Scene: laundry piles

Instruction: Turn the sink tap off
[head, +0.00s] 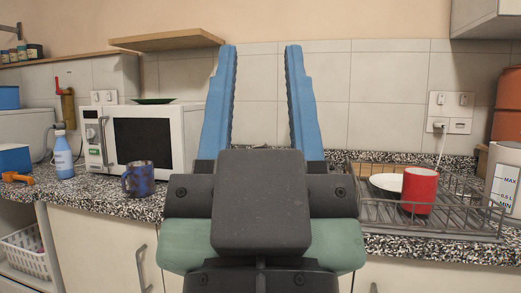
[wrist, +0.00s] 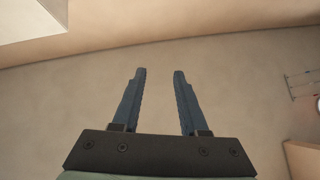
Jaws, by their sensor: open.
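My gripper (head: 261,100) is raised in the middle of the head view, fingers pointing up, open and empty. Its blue fingers stand apart in front of the tiled wall. My gripper covers the middle stretch of the counter in the head view.
A white microwave (head: 188,122) and a blue mug (head: 139,180) are on the speckled counter (head: 90,188) at left. At right a wire dish rack (head: 375,212) holds a red mug (head: 419,187) and white plate (head: 386,182). A wooden shelf (head: 168,40) juts out above.

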